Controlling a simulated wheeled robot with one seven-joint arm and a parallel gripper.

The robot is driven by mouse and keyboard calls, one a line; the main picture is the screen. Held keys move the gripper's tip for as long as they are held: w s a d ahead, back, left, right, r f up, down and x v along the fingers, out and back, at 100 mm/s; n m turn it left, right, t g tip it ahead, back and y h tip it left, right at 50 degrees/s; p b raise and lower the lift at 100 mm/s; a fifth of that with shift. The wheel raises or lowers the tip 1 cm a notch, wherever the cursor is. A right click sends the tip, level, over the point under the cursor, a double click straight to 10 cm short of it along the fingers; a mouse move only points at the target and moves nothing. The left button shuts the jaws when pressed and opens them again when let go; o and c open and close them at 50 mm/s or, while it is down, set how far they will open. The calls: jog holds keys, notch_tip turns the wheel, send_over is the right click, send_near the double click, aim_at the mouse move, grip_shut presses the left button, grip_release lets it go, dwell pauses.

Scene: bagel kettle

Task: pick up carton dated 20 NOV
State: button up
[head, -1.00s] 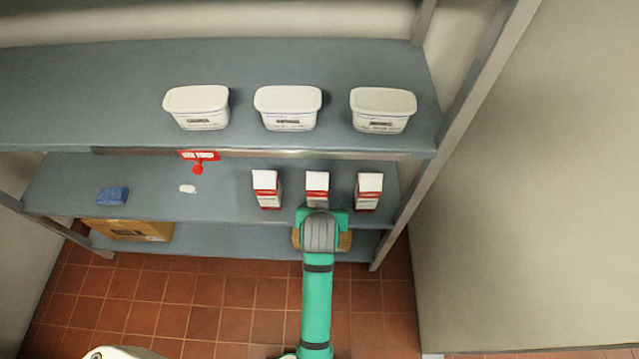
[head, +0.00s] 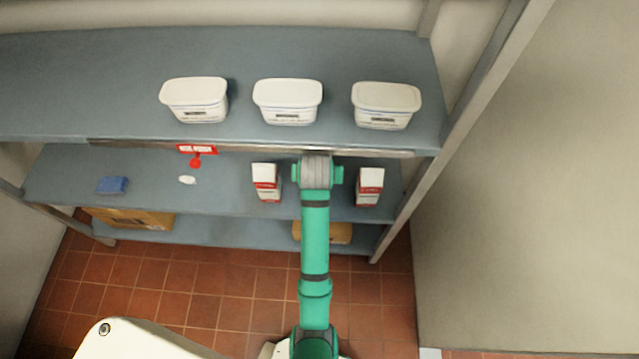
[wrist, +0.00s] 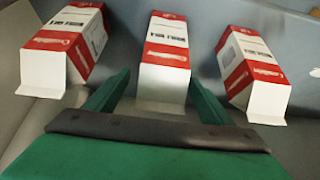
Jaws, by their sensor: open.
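Three red and white cartons stand in a row on the middle shelf. The left carton (head: 266,182) and right carton (head: 369,187) show in the head view; the middle one is hidden behind my arm. The wrist view shows the left carton (wrist: 68,44), middle carton (wrist: 166,58) and right carton (wrist: 252,72). Each has dark print on its white panel, too small for me to read a date. My gripper (wrist: 160,78) is open, with one green finger on each side of the middle carton's near end. I cannot tell whether either finger touches it.
The upper shelf (head: 330,62) overhangs the cartons, with three white lidded tubs (head: 288,102) on it. A blue block (head: 112,185), a small white item (head: 187,180) and a red sign (head: 197,150) are to the left. Boxes sit on the bottom shelf.

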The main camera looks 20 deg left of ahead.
jog(key=x, duration=0.5)
jog(key=shift+s+a+f, duration=0.1)
jog(key=shift+f, duration=0.1)
jog(key=c, duration=1.7)
jog(key=shift+r, duration=0.1)
grip_shut()
jog(key=shift+r, duration=0.15)
